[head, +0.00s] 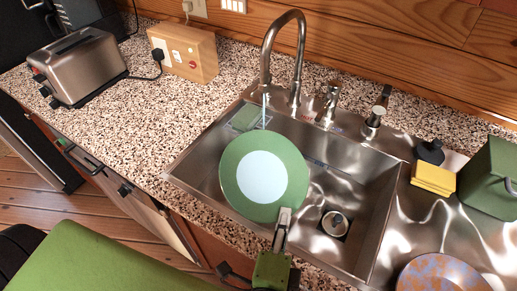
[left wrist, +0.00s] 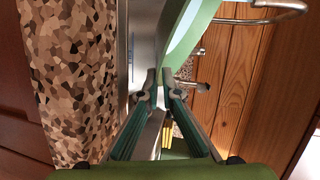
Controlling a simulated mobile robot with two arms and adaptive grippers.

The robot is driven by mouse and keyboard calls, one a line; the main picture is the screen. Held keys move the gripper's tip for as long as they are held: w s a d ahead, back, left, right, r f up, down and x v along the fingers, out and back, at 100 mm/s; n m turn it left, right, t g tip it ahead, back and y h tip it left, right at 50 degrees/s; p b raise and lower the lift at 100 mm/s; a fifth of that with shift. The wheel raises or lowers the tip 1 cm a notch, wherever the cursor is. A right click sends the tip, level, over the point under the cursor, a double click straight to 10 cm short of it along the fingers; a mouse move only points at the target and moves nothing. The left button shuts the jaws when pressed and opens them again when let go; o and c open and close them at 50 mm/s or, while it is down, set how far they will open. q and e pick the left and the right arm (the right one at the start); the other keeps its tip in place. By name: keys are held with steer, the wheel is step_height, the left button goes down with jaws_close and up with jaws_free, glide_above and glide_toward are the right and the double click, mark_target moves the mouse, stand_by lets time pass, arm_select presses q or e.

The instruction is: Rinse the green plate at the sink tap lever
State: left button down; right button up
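The green plate (head: 235,168) with a white centre is tilted up over the left part of the steel sink (head: 378,215). My left gripper (head: 284,217) is shut on its near rim; in the left wrist view the fingertips (left wrist: 159,76) meet at the edge of the plate (left wrist: 190,32). The curved tap (head: 301,45) stands behind the sink. A thin pale stream of water (head: 264,105) falls from its spout to about the plate's far rim. A small lever handle (head: 330,103) stands right of the tap. My right gripper is not in view.
A toaster (head: 80,68) and a wooden socket box (head: 184,52) stand on the speckled counter at left. A soap dispenser (head: 375,115), yellow sponge (head: 433,178), green box (head: 490,178) and a patterned plate (head: 440,275) are at right. The right basin area holds a drain (head: 335,223).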

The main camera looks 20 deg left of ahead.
arm_select(q)
steer(key=shift+r, duration=0.1)
stand_by(0.4)
steer(key=shift+s+d+r+p, duration=0.3)
steer(key=shift+s+r+p, duration=0.1)
steer(key=shift+s+r, duration=0.35)
steer(key=shift+s+d+r+p, duration=0.25)
steer(key=shift+s+r+p, duration=0.25)
steer(key=shift+s, duration=0.35)
steer(key=shift+s+d+r+p, duration=0.3)
steer(key=shift+s+r, duration=0.4)
steer(key=shift+s, duration=0.1)
